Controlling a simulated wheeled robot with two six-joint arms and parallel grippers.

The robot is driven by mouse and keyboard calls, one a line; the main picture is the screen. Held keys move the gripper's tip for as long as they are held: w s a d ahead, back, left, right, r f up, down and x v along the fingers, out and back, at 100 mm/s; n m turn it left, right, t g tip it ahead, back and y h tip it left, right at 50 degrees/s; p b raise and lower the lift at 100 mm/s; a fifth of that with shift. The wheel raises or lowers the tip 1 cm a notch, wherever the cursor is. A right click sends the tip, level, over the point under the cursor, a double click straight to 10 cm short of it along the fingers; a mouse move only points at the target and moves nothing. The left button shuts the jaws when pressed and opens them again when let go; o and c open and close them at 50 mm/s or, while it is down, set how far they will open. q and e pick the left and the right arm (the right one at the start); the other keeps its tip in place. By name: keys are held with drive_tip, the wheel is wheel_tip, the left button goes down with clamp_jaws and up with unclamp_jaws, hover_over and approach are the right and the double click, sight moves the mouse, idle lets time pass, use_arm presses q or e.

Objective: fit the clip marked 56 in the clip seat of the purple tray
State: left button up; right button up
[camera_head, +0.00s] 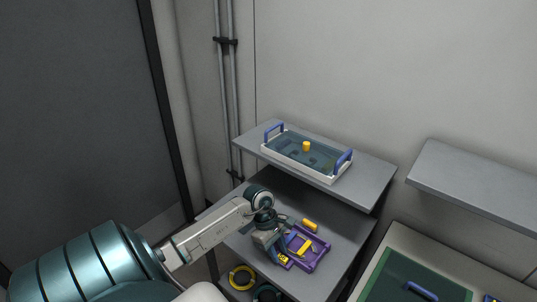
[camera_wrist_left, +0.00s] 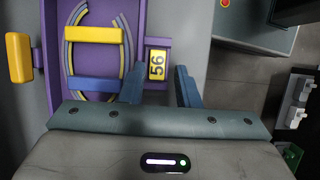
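The purple tray (camera_head: 318,258) lies on the lower grey shelf; its rim also shows in the left wrist view (camera_wrist_left: 142,14). The yellow clip marked 56 (camera_wrist_left: 157,64) is at the tray's right side in that view, in a dark purple surround. I cannot tell whether it is fully seated. My left gripper (camera_wrist_left: 160,86) is open, with one blue-grey finger on each side of the clip's near end and a gap visible. In the head view the left gripper (camera_head: 282,252) is at the tray's near left side. My right gripper is in neither view.
A yellow bar (camera_wrist_left: 95,35) and a blue bar (camera_wrist_left: 92,84) cross curved fibres in the tray. A yellow block (camera_wrist_left: 18,58) is at its other side. A white bin with blue handles (camera_head: 327,178) stands on the shelf above. Yellow and dark coils (camera_head: 242,278) lie below.

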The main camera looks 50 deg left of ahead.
use_arm(q)
drive_tip(key=shift+s+a+f+b, duration=0.15)
drive_tip(key=shift+a+f+b, duration=0.25)
drive_tip(key=shift+b, duration=0.5)
drive_tip(key=a+r, duration=0.1)
drive_tip(key=w+r+b, duration=0.1)
drive_tip(key=a+r, duration=0.1)
drive_tip(key=shift+w+a+r, duration=0.25)
drive_tip(key=shift+a+r, duration=0.05)
drive_tip(key=shift+r, duration=0.1)
drive_tip(key=b+v, duration=0.2)
drive_tip(key=v, duration=0.4)
drive_tip(key=shift+s+d+r, duration=0.2)
drive_tip(key=shift+s+r, duration=0.1)
drive_tip(key=shift+r, duration=0.25)
